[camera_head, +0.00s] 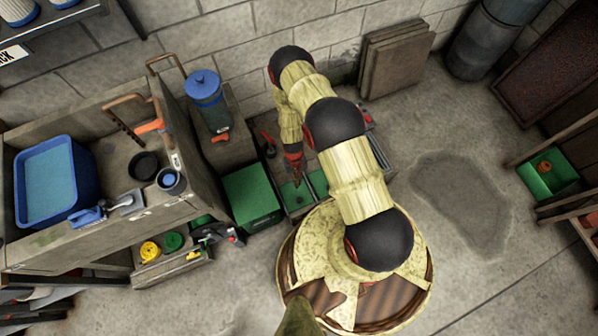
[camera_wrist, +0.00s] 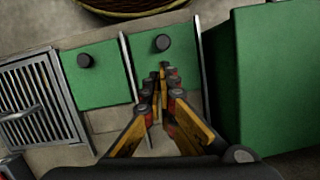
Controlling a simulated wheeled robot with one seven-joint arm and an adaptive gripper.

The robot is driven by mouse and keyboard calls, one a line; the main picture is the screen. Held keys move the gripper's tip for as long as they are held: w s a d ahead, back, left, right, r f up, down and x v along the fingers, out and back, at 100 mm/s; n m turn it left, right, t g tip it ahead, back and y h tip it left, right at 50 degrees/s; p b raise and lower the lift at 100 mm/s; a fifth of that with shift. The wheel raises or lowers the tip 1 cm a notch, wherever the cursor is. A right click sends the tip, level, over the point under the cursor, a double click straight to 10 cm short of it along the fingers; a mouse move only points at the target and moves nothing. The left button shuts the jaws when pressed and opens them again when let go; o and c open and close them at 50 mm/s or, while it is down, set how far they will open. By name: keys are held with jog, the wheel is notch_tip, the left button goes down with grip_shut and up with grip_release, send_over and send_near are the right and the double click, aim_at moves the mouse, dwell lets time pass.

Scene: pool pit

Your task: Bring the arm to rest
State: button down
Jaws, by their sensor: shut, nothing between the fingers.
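My gripper (camera_head: 296,178) is at the end of my bent arm, pointing down over a low unit with green panels (camera_head: 318,183) beside my base. In the wrist view my gripper (camera_wrist: 163,75) shows its yellow and black fingers closed together, with nothing held. The fingertips appear over one green panel (camera_wrist: 176,42) that has a black knob. I cannot tell whether they touch it. A second green panel with a knob (camera_wrist: 97,88) lies to its left.
A green box (camera_head: 251,196) stands just left of my gripper. A bench with a blue basin (camera_head: 92,178) is farther left, and a blue-lidded canister (camera_head: 203,88) stands behind. A slotted metal grate (camera_wrist: 30,95) lies left in the wrist view. Open floor (camera_head: 440,125) is at right.

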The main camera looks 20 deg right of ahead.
jog(key=shift+w+r, duration=0.15)
jog(key=shift+r, duration=0.45)
jog(key=s+r+g, duration=0.3)
jog(key=s, duration=0.5)
jog(key=w+r+n+t, duration=0.1)
jog(key=w+r, duration=0.2)
jog(key=r, duration=1.7)
jog(key=w+r+t, duration=0.1)
jog(key=w+r, duration=0.1)
jog(key=r, duration=1.8)
jog(key=s+r+t, duration=0.3)
jog(key=r, duration=0.7)
jog(key=s+r+t, duration=0.3)
jog(key=r, duration=0.8)
jog(key=s+r+t, duration=0.3)
jog(key=r, duration=0.8)
jog(key=shift+r+n, duration=0.25)
jog(key=shift+n, duration=0.15)
jog(key=shift+d, duration=0.1)
